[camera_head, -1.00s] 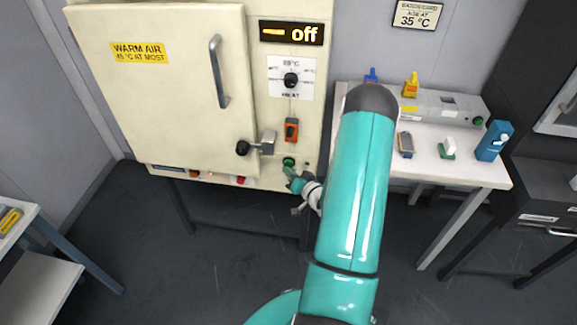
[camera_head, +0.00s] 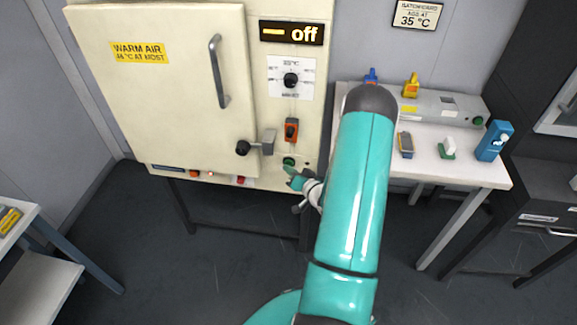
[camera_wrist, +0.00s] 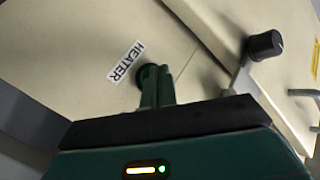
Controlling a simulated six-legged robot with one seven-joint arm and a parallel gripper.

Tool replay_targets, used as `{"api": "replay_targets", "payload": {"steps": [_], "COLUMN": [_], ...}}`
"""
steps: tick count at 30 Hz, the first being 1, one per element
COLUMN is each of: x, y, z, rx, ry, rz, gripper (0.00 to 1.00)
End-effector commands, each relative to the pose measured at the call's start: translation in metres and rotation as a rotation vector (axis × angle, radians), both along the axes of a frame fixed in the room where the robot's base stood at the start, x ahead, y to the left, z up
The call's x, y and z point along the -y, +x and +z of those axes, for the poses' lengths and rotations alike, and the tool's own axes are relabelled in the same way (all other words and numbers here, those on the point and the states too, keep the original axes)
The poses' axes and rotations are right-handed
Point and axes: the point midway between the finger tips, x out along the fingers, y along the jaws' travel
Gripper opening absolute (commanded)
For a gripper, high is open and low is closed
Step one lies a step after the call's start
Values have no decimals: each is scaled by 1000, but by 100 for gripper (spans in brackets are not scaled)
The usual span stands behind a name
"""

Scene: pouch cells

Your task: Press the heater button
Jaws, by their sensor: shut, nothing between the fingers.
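The heater button (camera_head: 288,161) is a round green button low on the front panel of the cream warm-air cabinet. In the wrist view the button (camera_wrist: 148,72) shows dark green beside a white label reading HEATER (camera_wrist: 125,62). My gripper (camera_head: 290,171) is shut and empty, with its fingertips at the button's lower edge. In the wrist view my gripper's fingers (camera_wrist: 157,82) overlap the button and hide part of it. I cannot tell whether they touch it. The cabinet's display (camera_head: 291,33) reads "off".
The cabinet door (camera_head: 160,100) is closed, with a latch (camera_head: 266,142) left of the button. An orange switch (camera_head: 291,130) and a dial (camera_head: 290,80) sit above it. A white table (camera_head: 460,172) with several small items stands to the right.

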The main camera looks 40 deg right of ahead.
Motion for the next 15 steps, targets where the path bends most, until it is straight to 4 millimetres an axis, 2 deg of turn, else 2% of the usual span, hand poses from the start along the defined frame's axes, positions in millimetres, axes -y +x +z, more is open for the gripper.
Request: {"api": "replay_targets", "payload": {"steps": [8,15], "x": [1,-7], "y": [1,-5], "z": [0,0], "rx": [1,1], "ry": [0,1], "rz": [-1,-1], "gripper": [0,0]}}
